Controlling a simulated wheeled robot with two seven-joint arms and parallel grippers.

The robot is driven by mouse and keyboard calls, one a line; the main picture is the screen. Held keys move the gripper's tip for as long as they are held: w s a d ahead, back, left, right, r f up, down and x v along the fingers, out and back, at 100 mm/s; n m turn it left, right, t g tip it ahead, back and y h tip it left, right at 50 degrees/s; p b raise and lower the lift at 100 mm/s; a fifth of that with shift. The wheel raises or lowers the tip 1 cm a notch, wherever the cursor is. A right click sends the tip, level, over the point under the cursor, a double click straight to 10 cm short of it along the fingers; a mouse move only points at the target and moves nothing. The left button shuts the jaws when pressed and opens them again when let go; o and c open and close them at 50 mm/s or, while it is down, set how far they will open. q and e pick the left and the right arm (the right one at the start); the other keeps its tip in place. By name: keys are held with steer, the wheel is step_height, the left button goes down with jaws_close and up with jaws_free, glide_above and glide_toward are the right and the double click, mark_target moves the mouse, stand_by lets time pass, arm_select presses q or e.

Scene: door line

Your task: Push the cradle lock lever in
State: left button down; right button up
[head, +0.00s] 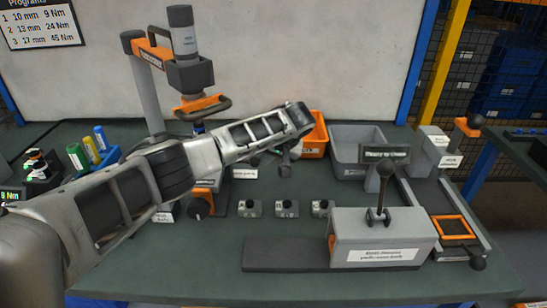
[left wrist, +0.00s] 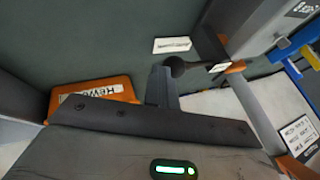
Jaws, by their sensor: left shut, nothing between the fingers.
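My left gripper (head: 285,168) reaches in from the left over the bench, with its fingers pointing down. In the left wrist view its fingers (left wrist: 160,80) are shut with nothing between them. A dark ball-ended lever (left wrist: 176,67), apparently the cradle lock lever, lies just beyond the fingertips there, its rod running right to an orange collar. Whether the fingers touch the ball I cannot tell. A white label (left wrist: 172,45) lies beside it. In the head view my forearm hides most of the area around the orange cradle base (head: 207,190). My right gripper is not visible.
An orange-handled tool (head: 200,103) hangs from a post behind my arm. Several small knobbed blocks (head: 287,208) stand in front. An orange bin (head: 315,137) and grey bin (head: 345,152) stand behind.

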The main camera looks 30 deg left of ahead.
arm_select(q)
steer(key=w+d+f+v, duration=0.1)
steer(key=d+v, duration=0.1)
steer(key=v, duration=1)
steer(key=shift+d+p, duration=0.35)
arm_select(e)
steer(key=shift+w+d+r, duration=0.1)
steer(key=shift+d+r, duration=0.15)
